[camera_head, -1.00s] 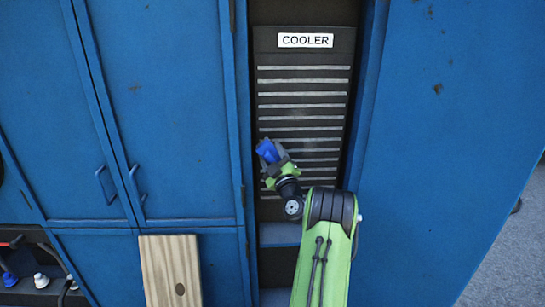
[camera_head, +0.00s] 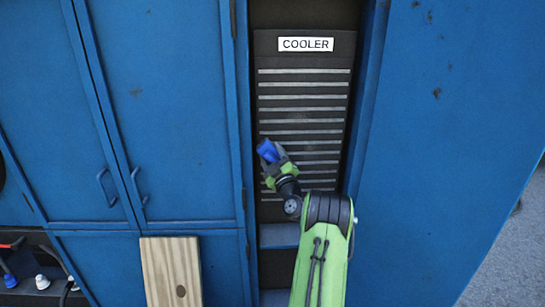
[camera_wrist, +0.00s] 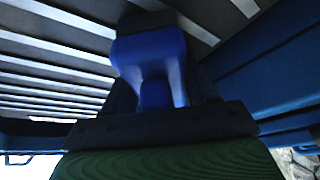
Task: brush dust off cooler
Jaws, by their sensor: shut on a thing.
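The cooler (camera_head: 305,90) is a dark upright panel with pale horizontal slats and a white COOLER label, set in a recess between blue cabinet walls. My gripper (camera_head: 272,164) is in front of its lower left slats in the head view. It is shut on a blue brush (camera_head: 268,151), whose blue handle also shows in the wrist view (camera_wrist: 150,60). In the wrist view a dark part at the brush's far end is close to the slats (camera_wrist: 50,65); I cannot tell whether it touches them. Dust cannot be made out on the slats.
Blue cabinet doors (camera_head: 155,90) with handles stand at the left, and a wide blue panel (camera_head: 450,130) at the right. A wooden board (camera_head: 171,270) is at the lower left of the recess. Cables and plugs (camera_head: 30,265) sit in a dark opening at far left.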

